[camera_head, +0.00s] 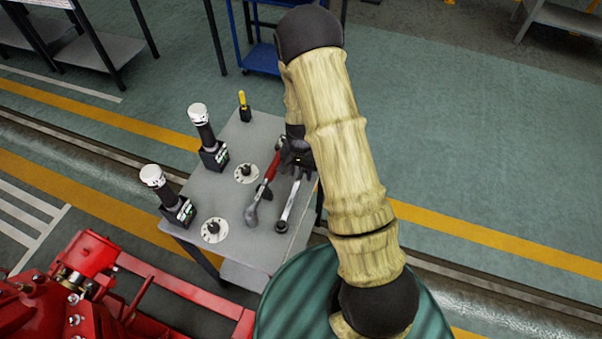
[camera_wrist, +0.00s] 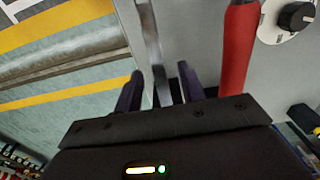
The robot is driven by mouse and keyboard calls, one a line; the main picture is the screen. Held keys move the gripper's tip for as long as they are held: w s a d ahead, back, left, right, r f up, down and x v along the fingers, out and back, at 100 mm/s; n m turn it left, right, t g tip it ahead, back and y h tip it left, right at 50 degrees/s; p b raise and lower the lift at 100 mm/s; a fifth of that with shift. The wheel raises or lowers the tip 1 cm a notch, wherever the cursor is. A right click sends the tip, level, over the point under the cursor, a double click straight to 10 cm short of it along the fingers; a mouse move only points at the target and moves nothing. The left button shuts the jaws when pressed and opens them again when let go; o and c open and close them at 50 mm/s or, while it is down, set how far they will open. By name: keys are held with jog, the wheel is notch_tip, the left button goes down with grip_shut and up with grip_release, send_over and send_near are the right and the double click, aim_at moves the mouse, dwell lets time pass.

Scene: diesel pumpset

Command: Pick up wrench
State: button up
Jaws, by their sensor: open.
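The wrench (camera_head: 291,203) is a slim silver tool lying on the grey table (camera_head: 228,195), near its right edge. My gripper (camera_head: 298,160) is over the wrench's far end, partly hidden by my arm. In the wrist view, my gripper (camera_wrist: 160,80) is open, with one dark finger on each side of the wrench's shaft (camera_wrist: 154,40). I cannot tell whether either finger touches it. The shaft's far end is hidden under the gripper.
A red-handled tool (camera_head: 271,168) lies close left of the wrench; its handle (camera_wrist: 239,50) is near the right finger in the wrist view. Two black devices with white tops (camera_head: 205,130) (camera_head: 166,190), two round dials (camera_head: 246,173) (camera_head: 214,230) and a yellow-handled tool (camera_head: 244,104) are farther left.

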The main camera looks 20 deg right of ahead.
aim_at(301, 174)
grip_shut()
dwell(0.5)
notch_tip(301, 174, up, 10)
jog(key=b, duration=0.1)
dwell(0.5)
